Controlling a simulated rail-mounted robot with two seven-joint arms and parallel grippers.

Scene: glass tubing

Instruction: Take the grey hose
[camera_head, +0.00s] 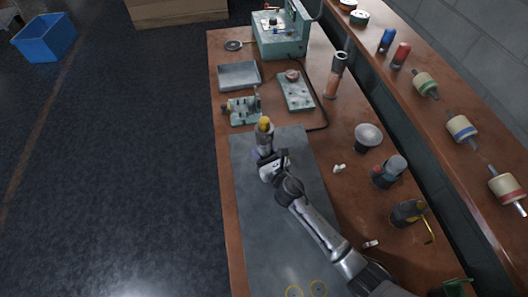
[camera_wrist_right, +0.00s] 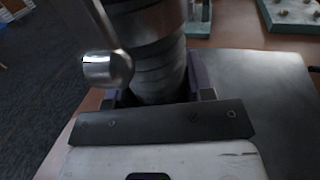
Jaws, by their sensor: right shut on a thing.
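My right gripper (camera_head: 267,154) is over the far end of the dark grey mat (camera_head: 262,235) on the bench. Its fingers are shut on a thick grey ribbed piece, which looks like the grey hose (camera_wrist_right: 158,78) and stands between the purple fingertips (camera_wrist_right: 158,97) in the wrist view. In the head view the hose (camera_head: 264,139) shows as a short grey part with a yellow top. A shiny metal rod with a rounded end (camera_wrist_right: 105,68) is beside it in the wrist view. The fingers hide its lower end. My left gripper is not in view.
Just beyond the hose are a green fixture (camera_head: 243,110), a metal tray (camera_head: 239,76) and a green plate (camera_head: 296,91). A green machine (camera_head: 281,38) stands at the far end. A funnel (camera_head: 368,135) and tools line the right side, below a shelf.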

